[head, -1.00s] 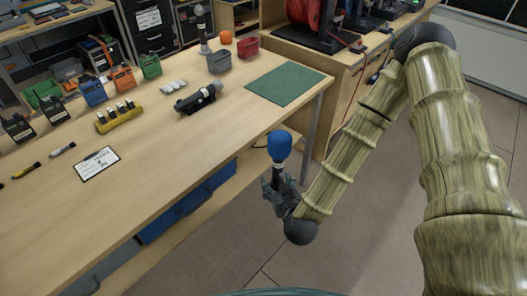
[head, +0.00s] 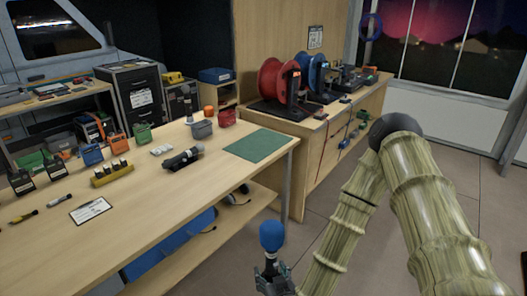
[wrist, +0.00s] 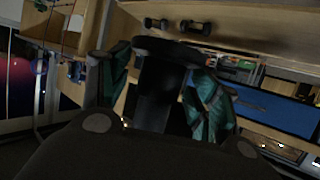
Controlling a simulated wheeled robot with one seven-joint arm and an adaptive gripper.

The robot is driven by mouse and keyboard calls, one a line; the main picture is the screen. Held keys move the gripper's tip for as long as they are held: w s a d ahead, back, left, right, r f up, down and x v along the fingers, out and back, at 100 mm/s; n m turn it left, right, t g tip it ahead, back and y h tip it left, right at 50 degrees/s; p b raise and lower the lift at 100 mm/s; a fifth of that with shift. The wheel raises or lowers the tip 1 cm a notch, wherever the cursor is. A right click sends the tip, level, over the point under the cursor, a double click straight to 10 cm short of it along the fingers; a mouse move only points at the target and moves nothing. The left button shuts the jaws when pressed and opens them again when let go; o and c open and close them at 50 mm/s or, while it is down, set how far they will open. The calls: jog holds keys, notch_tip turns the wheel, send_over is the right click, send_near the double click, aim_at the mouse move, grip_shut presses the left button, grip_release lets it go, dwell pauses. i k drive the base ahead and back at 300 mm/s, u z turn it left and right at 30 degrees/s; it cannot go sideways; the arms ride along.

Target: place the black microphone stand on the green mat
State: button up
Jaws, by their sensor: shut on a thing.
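The black microphone stand, with a round blue top (head: 271,235), is held upright in my gripper (head: 273,274), off the table's front edge over the floor. In the wrist view its dark shaft (wrist: 161,88) sits between the green-padded fingers, which are shut on it, with a wide dark disc at its far end. The fingers and the picture's lower edge hide its lower part in the head view. The green mat (head: 258,146) lies flat and bare on the table's right corner, above and slightly left of my gripper in the picture.
On the wooden table (head: 150,215), a black device (head: 182,158), grey bin (head: 201,130), red bin (head: 227,117), orange ball (head: 209,111) and upright grey microphone (head: 187,104) stand left of or behind the mat. A bench with cable reels (head: 271,80) lies behind.

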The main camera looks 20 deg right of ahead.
aim_at(259, 143)
jog(key=z, duration=0.35)
jog(key=i, duration=1.05)
jog(key=u, duration=0.25)
